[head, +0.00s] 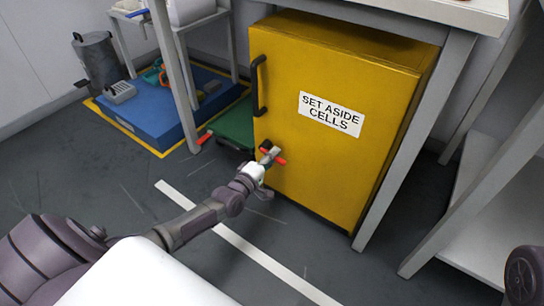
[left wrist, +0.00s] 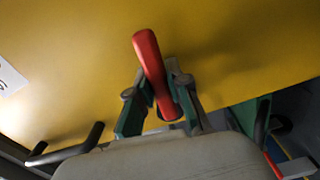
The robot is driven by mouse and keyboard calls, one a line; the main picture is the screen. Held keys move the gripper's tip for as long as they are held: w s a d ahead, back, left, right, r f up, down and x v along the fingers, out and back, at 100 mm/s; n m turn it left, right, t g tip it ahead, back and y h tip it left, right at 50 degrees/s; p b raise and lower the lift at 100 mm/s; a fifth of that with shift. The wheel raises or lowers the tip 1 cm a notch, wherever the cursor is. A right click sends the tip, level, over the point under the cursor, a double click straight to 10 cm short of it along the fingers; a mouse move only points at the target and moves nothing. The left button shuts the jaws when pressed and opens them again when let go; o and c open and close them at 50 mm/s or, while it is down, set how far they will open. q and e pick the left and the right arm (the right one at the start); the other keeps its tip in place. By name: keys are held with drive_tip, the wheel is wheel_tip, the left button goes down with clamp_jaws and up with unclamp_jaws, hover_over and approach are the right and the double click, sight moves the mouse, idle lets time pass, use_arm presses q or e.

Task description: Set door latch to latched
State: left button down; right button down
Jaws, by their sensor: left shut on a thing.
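A yellow cabinet (head: 290,80) labelled "SET ASIDE CELLS" stands under a table, its door closed or nearly so. A red door latch (head: 278,158) sits low on the left side of the door. My left gripper (head: 267,160) is at the latch. In the left wrist view, the red latch handle (left wrist: 149,65) stands slightly tilted between the fingers of my left gripper (left wrist: 160,100), which is shut on it. The latch's mount is hidden behind the gripper. My right gripper is not in view.
A black door handle (head: 259,87) is above the latch; it also shows in the left wrist view (left wrist: 66,155). Table legs (head: 415,140) flank the cabinet. A blue platform (head: 155,112) and a green object (head: 233,124) are at left. Floor in front is clear.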

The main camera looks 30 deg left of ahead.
use_arm(q)
drive_tip(key=shift+r+n, duration=0.15)
drive_tip(key=shift+n, duration=0.35)
drive_tip(key=c, duration=1.1)
unclamp_jaws()
drive_tip(key=s, duration=0.8)
drive_tip(key=s+a, duration=0.1)
drive_tip(key=s, duration=0.3)
